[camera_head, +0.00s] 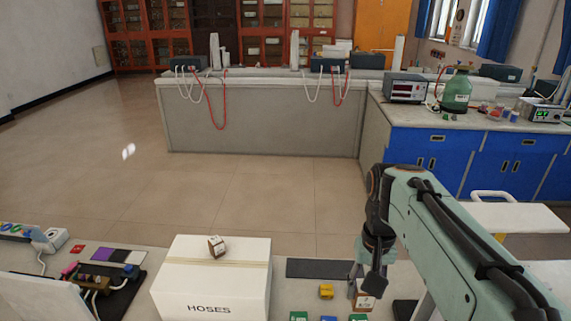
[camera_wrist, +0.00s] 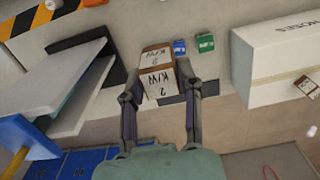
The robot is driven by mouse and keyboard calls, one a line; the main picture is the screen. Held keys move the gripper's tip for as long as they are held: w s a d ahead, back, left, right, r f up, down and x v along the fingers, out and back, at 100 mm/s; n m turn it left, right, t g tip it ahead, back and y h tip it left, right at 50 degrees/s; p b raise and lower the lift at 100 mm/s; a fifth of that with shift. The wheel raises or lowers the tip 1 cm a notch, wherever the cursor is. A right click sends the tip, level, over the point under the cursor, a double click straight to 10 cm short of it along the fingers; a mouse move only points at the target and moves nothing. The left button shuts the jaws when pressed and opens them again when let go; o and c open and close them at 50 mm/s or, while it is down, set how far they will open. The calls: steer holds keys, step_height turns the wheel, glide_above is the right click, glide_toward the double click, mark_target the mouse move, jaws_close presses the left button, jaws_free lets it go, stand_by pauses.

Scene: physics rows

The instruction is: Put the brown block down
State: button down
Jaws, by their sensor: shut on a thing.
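A brown block (camera_head: 364,298) with white labelled faces is low at the right of the bench in the head view. In the wrist view the brown block (camera_wrist: 158,62) sits between my two fingers. My gripper (camera_head: 372,284), also in the wrist view (camera_wrist: 160,88), points down and is shut on this block. I cannot tell whether its underside touches the bench. A second small brown block (camera_head: 216,246) with a pale label sits on top of the white HOSES box (camera_head: 210,285); it also shows at the right edge of the wrist view (camera_wrist: 307,86).
A dark grey mat (camera_head: 318,268) lies between the box and my gripper. A yellow block (camera_head: 326,291) stands near the mat. A blue block (camera_wrist: 179,47) and a green block (camera_wrist: 205,42) stand close to the held block. Cables and a black board (camera_head: 118,288) are at left.

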steer(key=shift+w+n, duration=0.3)
steer(key=a+f+n, duration=0.4)
steer(key=a+n, duration=0.1)
steer(key=a, duration=0.4)
steer(key=a+f+n, duration=0.3)
steer(key=a+n, duration=0.2)
steer(key=a, duration=0.3)
steer(key=s+a+f+n, duration=0.3)
steer(key=s+a+n, duration=0.1)
steer(key=s+a, duration=0.4)
steer(key=s+a+f+n, duration=0.3)
steer(key=s+a+f, duration=0.1)
steer(key=s+a, duration=0.4)
steer(key=w+a+f, duration=0.2)
steer(key=a+f, duration=0.1)
steer(key=a, duration=0.1)
steer(key=w+a+f, duration=0.2)
steer(key=a, duration=0.1)
steer(key=w+a+f, duration=0.2)
steer(key=a+f, duration=0.1)
steer(key=a, duration=0.1)
steer(key=shift+w+a+f, duration=0.15)
steer(key=shift+a+f, duration=0.2)
steer(key=shift+w+a+f, duration=0.15)
steer(key=shift+a+f, duration=0.15)
steer(key=shift+f, duration=0.05)
steer(key=shift+a+f, duration=0.1)
steer(key=shift+f, duration=1.5)
steer(key=shift+f, duration=0.1)
